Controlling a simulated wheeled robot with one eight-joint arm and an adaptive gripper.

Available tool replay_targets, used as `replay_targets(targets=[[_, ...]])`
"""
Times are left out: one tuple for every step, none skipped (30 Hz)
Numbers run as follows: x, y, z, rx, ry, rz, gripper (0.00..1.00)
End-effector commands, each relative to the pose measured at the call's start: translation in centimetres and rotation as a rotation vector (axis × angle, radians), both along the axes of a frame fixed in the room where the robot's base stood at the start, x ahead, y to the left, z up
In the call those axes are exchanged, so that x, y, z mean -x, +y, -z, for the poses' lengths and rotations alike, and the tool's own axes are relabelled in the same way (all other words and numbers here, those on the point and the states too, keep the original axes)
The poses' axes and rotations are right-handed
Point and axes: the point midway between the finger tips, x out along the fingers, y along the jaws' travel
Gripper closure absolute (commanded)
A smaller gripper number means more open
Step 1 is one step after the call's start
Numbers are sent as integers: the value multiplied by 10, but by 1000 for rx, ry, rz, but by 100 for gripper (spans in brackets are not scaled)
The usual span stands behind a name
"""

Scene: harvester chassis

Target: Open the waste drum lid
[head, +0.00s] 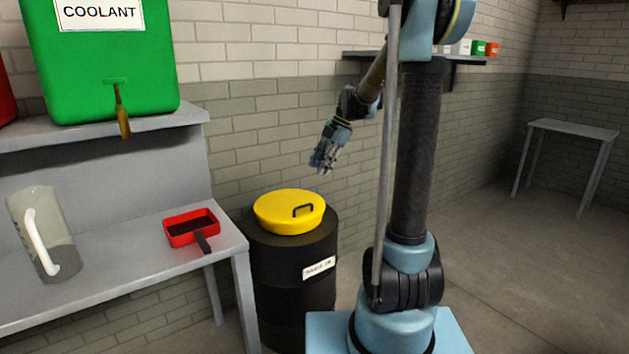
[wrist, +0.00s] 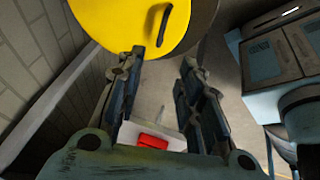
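The waste drum (head: 290,275) is black with a white label and stands on the floor against the brick wall in the head view. Its yellow lid (head: 275,215) lies on top and looks closed, with a dark bar handle (head: 303,210) on its right part. My gripper (head: 322,160) is above the drum, slightly right of the lid, apart from it. In the wrist view the lid (wrist: 120,20) fills the top left, with the handle (wrist: 164,25) beyond my fingers. My gripper (wrist: 168,75) is open there, with nothing between its fingers.
A grey bench (head: 130,245) left of the drum holds a clear jug (head: 45,240) and a red tray (head: 180,238) with a dark handle. A green coolant tank (head: 100,65) sits on the shelf above. A small table (head: 575,128) stands far right, with open floor before it.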

Motion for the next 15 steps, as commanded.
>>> replay_targets(targets=[[0, 2, 4, 0, -1, -2, 66], [0, 3, 6, 0, -1, -2, 66], [1, 5, 11, 0, -1, -2, 66], [1, 7, 14, 0, 0, -2, 66], [1, 8, 18, 0, 0, -2, 66], [2, 11, 23, 1, 0, -1, 66], [2, 13, 28, 1, 0, -1, 66], [3, 15, 32, 1, 0, -1, 66], [3, 18, 38, 1, 0, -1, 66], [3, 20, 42, 0, 0, -1, 66], [3, 22, 47, 0, 0, -1, 66], [4, 25, 52, 0, 0, -1, 66], [4, 27, 57, 0, 0, -1, 66], [5, 29, 61, 0, 0, -1, 66], [5, 32, 67, 0, 0, 0, 66]])
